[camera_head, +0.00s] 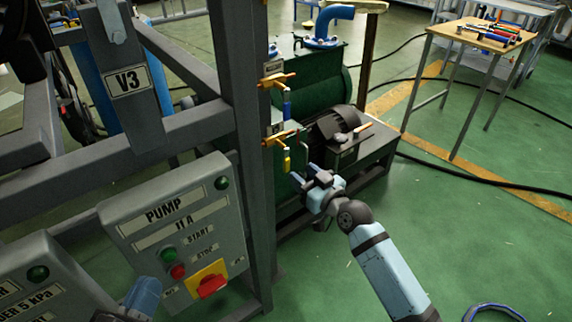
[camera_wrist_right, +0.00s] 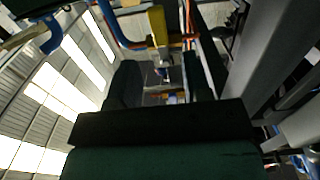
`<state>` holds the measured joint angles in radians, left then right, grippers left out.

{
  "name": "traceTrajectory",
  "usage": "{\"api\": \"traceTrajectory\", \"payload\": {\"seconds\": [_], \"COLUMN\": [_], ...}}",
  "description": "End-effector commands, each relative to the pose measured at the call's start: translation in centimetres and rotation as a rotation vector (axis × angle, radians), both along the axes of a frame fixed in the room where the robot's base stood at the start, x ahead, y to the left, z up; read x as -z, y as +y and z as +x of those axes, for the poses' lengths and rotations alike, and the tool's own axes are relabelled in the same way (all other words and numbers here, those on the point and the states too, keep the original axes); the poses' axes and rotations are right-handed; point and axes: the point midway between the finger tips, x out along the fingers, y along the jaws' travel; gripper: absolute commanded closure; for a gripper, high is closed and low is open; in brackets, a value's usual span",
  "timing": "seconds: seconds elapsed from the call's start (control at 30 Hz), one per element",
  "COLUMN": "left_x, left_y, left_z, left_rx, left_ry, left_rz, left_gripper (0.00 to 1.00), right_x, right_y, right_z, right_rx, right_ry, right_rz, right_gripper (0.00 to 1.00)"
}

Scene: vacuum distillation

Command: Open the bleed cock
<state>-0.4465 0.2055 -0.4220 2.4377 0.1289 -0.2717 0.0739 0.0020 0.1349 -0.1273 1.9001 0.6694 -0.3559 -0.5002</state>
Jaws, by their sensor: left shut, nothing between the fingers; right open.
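Two brass cocks are on the grey frame post in the head view. The upper cock (camera_head: 276,79) has a hanging blue lever (camera_head: 286,105). The lower cock (camera_head: 280,138) has a hanging yellow lever (camera_head: 286,160). No readable label shows which is the bleed cock. My right gripper (camera_head: 311,176) is open and empty, just right of and slightly below the yellow lever, apart from it. In the right wrist view a yellow part (camera_wrist_right: 157,24) shows at top centre; I cannot tell for certain what it is. My left gripper (camera_head: 138,298) shows only partly at the bottom left, shut and empty.
The pump panel (camera_head: 175,222) with buttons and a red switch stands left of the post. The green pump (camera_head: 312,90) and its motor stand behind the cocks. A wooden table (camera_head: 480,37) with tools is at the back right. Green floor on the right is mostly clear.

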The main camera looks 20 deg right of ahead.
Motion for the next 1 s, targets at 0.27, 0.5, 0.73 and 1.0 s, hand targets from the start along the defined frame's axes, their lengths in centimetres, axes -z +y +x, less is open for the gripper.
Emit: {"api": "traceTrajectory", "payload": {"seconds": [0.27, 0.5, 0.73, 1.0], "left_x": [2.2, 2.8, 2.8, 2.7], "left_y": [-0.2, -0.2, -0.2, -0.3], "left_z": [0.1, 0.1, 0.1, 0.1], "left_rx": [0.019, 0.027, 0.027, 0.027], "left_ry": [0.056, 0.078, 0.080, 0.078], "left_rz": [0.030, 0.042, 0.042, 0.041], "left_gripper": [1.00, 1.00, 1.00, 1.00], "right_x": [0.2, 0.0, 0.0, 0.0], "right_y": [1.8, 2.3, 2.4, 2.4], "right_z": [4.9, 6.5, 6.6, 6.5], "right_rx": [0.000, 0.000, 0.000, 0.000], "right_ry": [-0.002, 0.001, 0.001, 0.001], "right_rz": [0.001, -0.001, -0.001, -0.001], "right_gripper": [0.55, 0.55, 0.55, 1.00]}}
